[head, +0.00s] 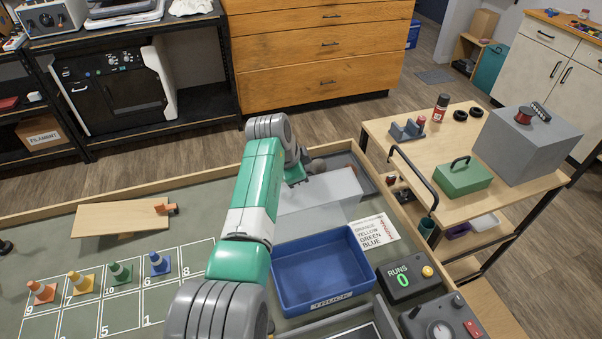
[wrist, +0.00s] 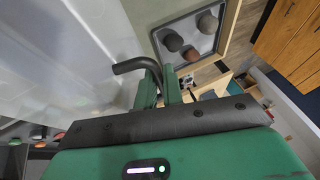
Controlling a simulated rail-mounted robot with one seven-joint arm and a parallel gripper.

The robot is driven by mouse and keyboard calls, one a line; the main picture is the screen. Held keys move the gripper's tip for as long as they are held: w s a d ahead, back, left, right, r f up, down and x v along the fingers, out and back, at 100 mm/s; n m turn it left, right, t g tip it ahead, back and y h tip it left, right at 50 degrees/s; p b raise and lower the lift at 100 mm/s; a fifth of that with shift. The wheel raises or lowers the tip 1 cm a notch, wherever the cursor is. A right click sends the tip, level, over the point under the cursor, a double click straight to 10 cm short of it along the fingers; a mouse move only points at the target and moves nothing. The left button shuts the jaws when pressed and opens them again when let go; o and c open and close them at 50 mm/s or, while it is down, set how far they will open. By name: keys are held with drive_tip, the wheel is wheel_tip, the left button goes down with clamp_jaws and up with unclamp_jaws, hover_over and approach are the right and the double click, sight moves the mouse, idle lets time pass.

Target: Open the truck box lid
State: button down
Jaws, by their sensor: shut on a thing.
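A pale, whitish box-like piece (head: 335,190), seemingly the truck box lid, lies beyond the blue tray in the head view. Its broad pale surface (wrist: 75,50) fills the left of the wrist view. I cannot tell how far it is tilted or raised. A dark bent handle (wrist: 137,67) runs from this side to my fingers. My gripper (wrist: 168,88) is shut on the handle. In the head view my gripper (head: 296,172) is partly hidden by my arm, at the pale piece's left far corner.
A blue tray marked TRUCK (head: 322,307) stands nearer me, empty. A grey-rimmed tray with several round lumps (wrist: 185,45) lies past the handle. A side table (head: 470,130) stands at right.

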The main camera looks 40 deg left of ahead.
drive_tip(key=c, duration=1.8)
unclamp_jaws()
drive_tip(key=v, duration=0.7)
drive_tip(key=shift+s+r+p, duration=0.2)
drive_tip(key=shift+r+p, duration=0.15)
